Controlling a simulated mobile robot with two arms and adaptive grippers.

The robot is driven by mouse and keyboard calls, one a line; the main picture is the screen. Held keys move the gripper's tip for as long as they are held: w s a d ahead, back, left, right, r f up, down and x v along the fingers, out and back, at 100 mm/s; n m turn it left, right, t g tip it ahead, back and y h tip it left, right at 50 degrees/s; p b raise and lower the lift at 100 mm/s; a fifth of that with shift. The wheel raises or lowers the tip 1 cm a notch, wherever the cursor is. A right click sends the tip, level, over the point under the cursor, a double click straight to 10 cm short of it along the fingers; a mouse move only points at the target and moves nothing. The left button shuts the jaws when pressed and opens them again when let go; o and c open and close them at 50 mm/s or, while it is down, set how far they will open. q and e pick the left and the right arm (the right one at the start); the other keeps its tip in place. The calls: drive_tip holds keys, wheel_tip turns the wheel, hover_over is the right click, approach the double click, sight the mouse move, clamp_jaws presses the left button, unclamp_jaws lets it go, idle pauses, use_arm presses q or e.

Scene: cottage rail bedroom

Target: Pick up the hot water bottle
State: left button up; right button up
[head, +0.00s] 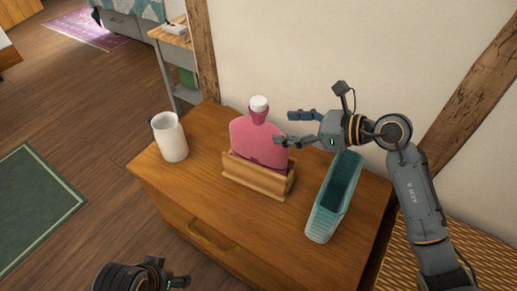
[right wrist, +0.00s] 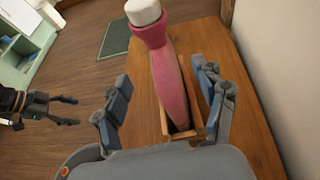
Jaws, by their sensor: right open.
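The pink hot water bottle (head: 258,138) stands upright in a wooden holder (head: 258,180) on the dresser top, its white cap (head: 259,104) up. My right gripper (head: 286,129) is open and empty, just right of the bottle's neck and upper body. In the right wrist view, the bottle (right wrist: 167,75) shows edge-on between the two spread fingers (right wrist: 160,82), with no clear contact. The bottle's lower part is hidden inside the holder (right wrist: 184,133). My left gripper (head: 178,282) is low at the front left; its fingers (right wrist: 72,111) look apart and empty in the right wrist view.
A white mug (head: 170,138) stands on the dresser (head: 205,197) left of the holder. A teal basket (head: 335,197) stands to the right, below my right arm. The wall (head: 300,50) is close behind. The dresser's front strip is clear.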

sight(275, 127)
drive_tip(key=x, duration=0.4)
drive_tip(key=shift+d, duration=0.1)
drive_tip(key=shift+f+b+x, duration=0.25)
drive_tip(key=shift+b+x, duration=0.1)
drive_tip(key=shift+x, duration=1)
drive_tip(key=shift+f+b+x, duration=0.25)
drive_tip(key=shift+b+x, duration=0.05)
drive_tip(key=shift+x, duration=1.1)
drive_tip(key=shift+s+d, duration=0.15)
drive_tip(key=shift+d, duration=0.05)
drive_tip(key=shift+c, duration=0.2)
clamp_jaws()
drive_tip(key=shift+r, duration=0.15)
